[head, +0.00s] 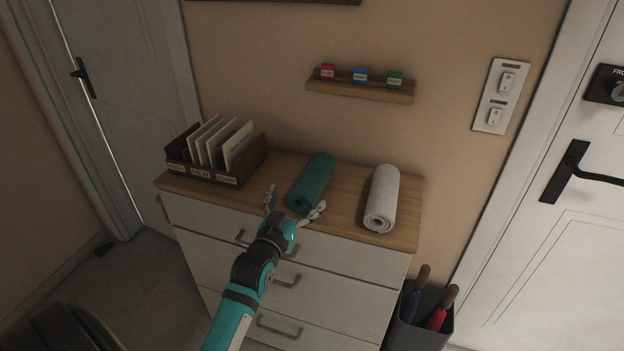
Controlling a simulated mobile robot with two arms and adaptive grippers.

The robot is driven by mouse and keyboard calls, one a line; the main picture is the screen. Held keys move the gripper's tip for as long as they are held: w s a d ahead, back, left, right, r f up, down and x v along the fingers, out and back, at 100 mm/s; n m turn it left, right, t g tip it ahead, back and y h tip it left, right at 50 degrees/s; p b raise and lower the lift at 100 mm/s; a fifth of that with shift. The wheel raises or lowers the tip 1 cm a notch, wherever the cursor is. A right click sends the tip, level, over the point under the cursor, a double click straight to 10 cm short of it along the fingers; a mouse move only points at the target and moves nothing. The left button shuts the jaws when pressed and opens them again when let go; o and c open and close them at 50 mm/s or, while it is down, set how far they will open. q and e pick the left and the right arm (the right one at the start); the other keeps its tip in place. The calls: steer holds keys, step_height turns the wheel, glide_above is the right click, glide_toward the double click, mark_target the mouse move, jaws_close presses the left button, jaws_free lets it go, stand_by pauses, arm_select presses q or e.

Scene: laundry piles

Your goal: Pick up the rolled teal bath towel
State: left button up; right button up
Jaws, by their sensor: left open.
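The rolled teal bath towel (313,180) lies on the wooden top of a white chest of drawers (345,205), its near end toward me. My left gripper (296,200) is open at the near end of the towel, one finger to the left of it and the other to its right. The fingers look spread wider than the roll. I cannot tell whether either finger touches it. My right gripper is not in view.
A rolled white towel (382,198) lies to the right. A wooden box of cards (230,178) stands to the left. A small shelf (360,91) with coloured blocks hangs above.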

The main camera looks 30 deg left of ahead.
mark_target(312, 180)
arm_select(q)
steer(key=x, duration=0.5)
steer(key=shift+d+f+p, duration=0.15)
steer(key=shift+p, duration=0.25)
steer(key=c, duration=1.5)
